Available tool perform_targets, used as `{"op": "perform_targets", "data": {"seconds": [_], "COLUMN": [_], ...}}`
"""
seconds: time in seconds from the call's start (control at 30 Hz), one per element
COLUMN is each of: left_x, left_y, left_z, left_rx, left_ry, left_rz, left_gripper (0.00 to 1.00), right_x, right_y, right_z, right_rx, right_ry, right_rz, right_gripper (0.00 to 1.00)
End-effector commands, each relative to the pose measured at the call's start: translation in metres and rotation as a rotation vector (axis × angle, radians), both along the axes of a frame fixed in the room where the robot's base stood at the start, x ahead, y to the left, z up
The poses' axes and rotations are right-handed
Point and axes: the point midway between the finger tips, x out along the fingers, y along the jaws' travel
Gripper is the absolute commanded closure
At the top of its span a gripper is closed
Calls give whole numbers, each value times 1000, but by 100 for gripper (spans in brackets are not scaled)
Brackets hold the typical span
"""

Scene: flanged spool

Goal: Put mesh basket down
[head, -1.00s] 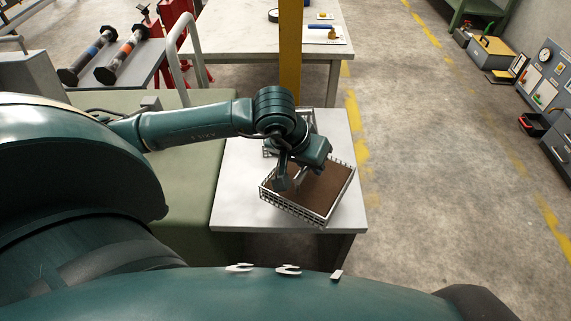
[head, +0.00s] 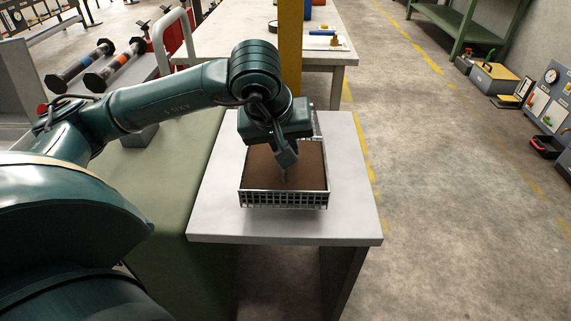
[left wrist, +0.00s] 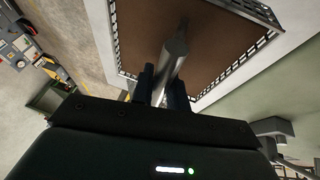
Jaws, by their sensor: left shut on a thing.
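The mesh basket (head: 284,200) has pale wire-grid walls and a brown floor. In the head view it is over the light grey tabletop, its front wall facing me, roughly square to the table. I cannot tell whether its base touches the top. My left gripper (head: 285,172) reaches down into it from above. In the left wrist view the fingers (left wrist: 163,82) are shut on a silver bar (left wrist: 173,52) inside the basket (left wrist: 128,22). The arm hides the basket's back part. My right gripper is not in view.
The small table (head: 215,215) has free top in front of and right of the basket. More wire mesh (head: 317,125) shows behind the arm. A yellow post (head: 290,60) and a larger workbench (head: 215,40) stand behind. Open floor lies to the right.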

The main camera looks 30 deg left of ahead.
Motion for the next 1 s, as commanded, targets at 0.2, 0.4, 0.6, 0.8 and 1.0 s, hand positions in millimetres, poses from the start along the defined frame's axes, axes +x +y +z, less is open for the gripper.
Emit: {"op": "perform_targets", "data": {"seconds": [0.2, 0.4, 0.6, 0.8, 1.0], "left_x": [0, 0, 1, 0, 0], "left_y": [0, 0, 0, 0, 0], "left_z": [-22, -40, -40, -42, -42], "left_rx": [0, 0, -1, 0, 0], "left_ry": [0, -3, -4, -1, -1], "left_rz": [0, 0, -1, -1, -1], "left_gripper": [100, 100, 100, 79, 63], "right_x": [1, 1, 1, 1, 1], "right_y": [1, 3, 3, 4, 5], "right_z": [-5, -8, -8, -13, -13], "right_rx": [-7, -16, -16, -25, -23], "right_ry": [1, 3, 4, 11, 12], "right_rz": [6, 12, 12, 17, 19], "right_gripper": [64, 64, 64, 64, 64]}}
